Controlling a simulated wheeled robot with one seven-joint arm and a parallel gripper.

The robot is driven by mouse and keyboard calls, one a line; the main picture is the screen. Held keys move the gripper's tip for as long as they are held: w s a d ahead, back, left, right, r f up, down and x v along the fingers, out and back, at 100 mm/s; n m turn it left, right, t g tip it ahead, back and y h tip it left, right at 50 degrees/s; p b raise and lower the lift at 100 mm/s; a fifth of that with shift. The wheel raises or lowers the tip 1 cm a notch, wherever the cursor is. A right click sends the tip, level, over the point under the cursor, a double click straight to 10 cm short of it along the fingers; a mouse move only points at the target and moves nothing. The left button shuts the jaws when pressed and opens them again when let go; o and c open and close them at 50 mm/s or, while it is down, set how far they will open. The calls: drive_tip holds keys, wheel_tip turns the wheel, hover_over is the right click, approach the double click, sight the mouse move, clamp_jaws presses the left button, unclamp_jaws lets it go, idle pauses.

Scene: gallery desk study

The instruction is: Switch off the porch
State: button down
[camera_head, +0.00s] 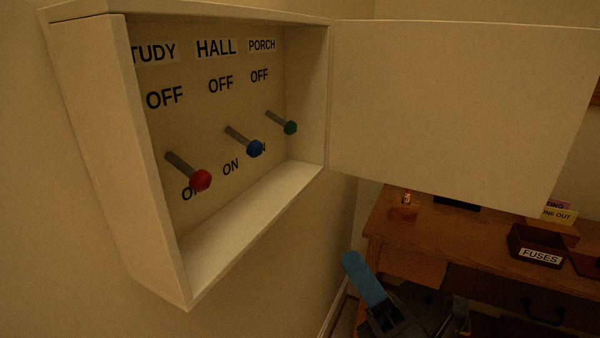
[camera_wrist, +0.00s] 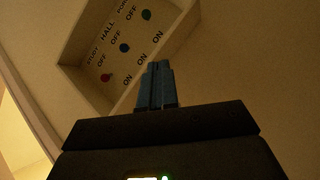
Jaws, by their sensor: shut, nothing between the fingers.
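An open cream switch box (camera_head: 235,225) on the wall holds three levers under the labels STUDY, HALL and PORCH. The porch lever has a green knob (camera_head: 290,128) and is the rightmost. In the wrist view the green knob (camera_wrist: 146,15) shows at the top. My gripper (camera_head: 352,260) is below and right of the box, apart from every lever. In the wrist view its blue fingers (camera_wrist: 158,68) are together and empty.
The blue hall knob (camera_head: 255,148) and red study knob (camera_head: 201,180) stand left of the porch lever, slanted alike. The box door (camera_head: 460,110) hangs open to the right. Below it stands a wooden desk (camera_head: 400,232) with a FUSES tray (camera_head: 524,240).

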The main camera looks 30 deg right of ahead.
sight(304, 183)
drive_tip(key=w+d+r+n+y, duration=0.1)
drive_tip(key=w+r+n+y, duration=0.4)
drive_tip(key=n, duration=0.5)
drive_tip(key=shift+w+r, duration=0.25)
drive_tip(key=shift+w, duration=0.4)
drive_tip(key=shift+g+y, duration=0.3)
drive_tip(key=p+x, duration=0.4)
drive_tip(key=x, duration=0.5)
drive_tip(key=shift+d, duration=0.1)
drive_tip(key=shift+w+r, duration=0.25)
drive_tip(key=shift+w, duration=0.15)
